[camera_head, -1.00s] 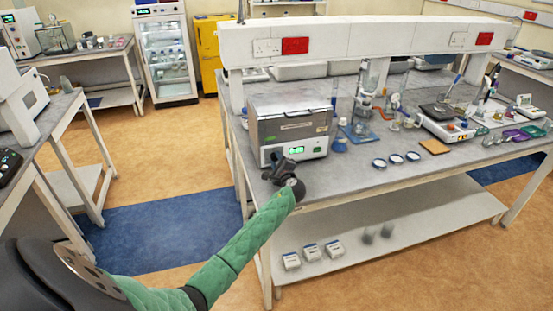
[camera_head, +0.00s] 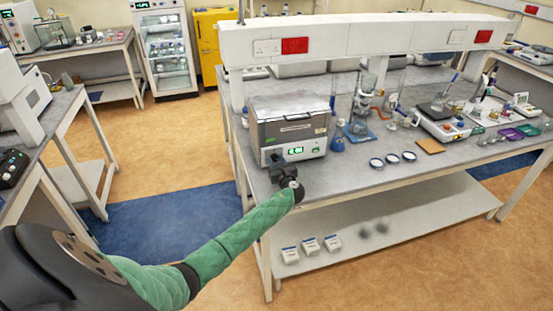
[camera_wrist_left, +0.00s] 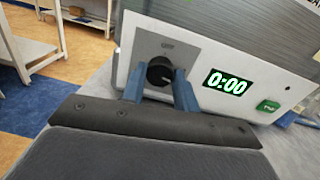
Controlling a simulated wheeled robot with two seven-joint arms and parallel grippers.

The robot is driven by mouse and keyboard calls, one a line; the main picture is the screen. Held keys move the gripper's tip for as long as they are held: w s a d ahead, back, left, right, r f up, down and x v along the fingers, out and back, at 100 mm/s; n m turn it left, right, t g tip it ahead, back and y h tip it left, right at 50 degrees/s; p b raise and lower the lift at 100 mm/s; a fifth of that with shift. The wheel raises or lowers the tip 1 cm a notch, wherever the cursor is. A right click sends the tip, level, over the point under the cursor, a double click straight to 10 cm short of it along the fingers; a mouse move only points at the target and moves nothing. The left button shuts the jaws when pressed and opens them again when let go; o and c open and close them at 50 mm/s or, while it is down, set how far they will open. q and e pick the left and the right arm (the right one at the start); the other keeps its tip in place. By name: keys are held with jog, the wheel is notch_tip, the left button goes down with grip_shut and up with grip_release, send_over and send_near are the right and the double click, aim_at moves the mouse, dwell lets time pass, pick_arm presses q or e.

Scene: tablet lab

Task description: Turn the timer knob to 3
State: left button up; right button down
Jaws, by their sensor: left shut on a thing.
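The timer knob (camera_wrist_left: 159,71) is a black round dial on a grey plate on the front of a steel-and-white bath unit (camera_head: 288,128). In the left wrist view the two blue fingers of my left gripper (camera_wrist_left: 160,85) sit on either side of the knob, shut on it. A green display (camera_wrist_left: 227,83) to the right of the knob reads 0:00, and a green switch (camera_wrist_left: 268,106) is beside it. In the head view my left gripper (camera_head: 277,163) is at the unit's front left and hides the knob. My right gripper is not in view.
The unit stands on the left end of a grey bench (camera_head: 345,180). Several small dishes (camera_head: 393,158) and a brown board (camera_head: 430,146) lie to its right. A blue-based flask (camera_head: 337,142) stands close beside the unit. White boxes (camera_head: 310,248) sit on the lower shelf.

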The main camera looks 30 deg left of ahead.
pick_arm(q)
jog(key=m, duration=0.3)
jog(key=shift+p, duration=0.3)
jog(key=m, duration=0.2)
jog(key=shift+f+m, duration=0.15)
jog(key=shift+m, duration=0.25)
jog(key=m, duration=0.4)
jog(key=shift+t, duration=0.3)
jog(key=shift+s+m, duration=0.1)
jog(key=shift+m, duration=1.4)
jog(key=o, duration=1)
